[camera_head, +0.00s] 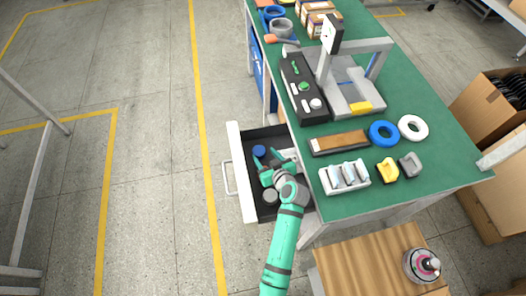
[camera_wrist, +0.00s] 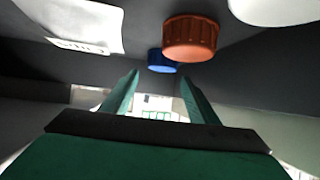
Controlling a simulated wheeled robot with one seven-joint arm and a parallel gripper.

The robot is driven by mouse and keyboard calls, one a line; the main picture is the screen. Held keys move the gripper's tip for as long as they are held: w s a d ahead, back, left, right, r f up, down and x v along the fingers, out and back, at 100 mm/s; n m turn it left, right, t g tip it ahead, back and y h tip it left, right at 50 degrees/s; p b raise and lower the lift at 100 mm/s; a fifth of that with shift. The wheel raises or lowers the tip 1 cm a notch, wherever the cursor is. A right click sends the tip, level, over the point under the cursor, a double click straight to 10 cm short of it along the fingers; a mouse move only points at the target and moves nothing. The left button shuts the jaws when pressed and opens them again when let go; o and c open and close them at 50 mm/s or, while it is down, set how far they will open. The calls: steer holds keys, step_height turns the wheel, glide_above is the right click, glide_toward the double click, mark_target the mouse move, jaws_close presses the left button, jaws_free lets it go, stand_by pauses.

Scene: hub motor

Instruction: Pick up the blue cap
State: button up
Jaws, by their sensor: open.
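The blue cap (camera_head: 259,151) lies in the open drawer below the green-topped bench, near the drawer's far end. In the wrist view the blue cap (camera_wrist: 158,64) shows just beyond the fingertips, partly hidden by an orange-red ribbed cap (camera_wrist: 192,38). My gripper (camera_head: 264,161) reaches into the drawer close to the blue cap. In the wrist view my gripper (camera_wrist: 160,77) has its two green fingers apart, with nothing held between them. I cannot tell the exact gap to the cap.
The bench (camera_head: 440,166) overhangs the drawer's right side. A wooden surface (camera_head: 360,270) stands in front.

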mark_target(259, 151)
steer(key=x, duration=0.6)
steer(key=shift+w+a+f, duration=0.15)
steer(key=shift+f, duration=0.2)
steer(key=c, duration=0.8)
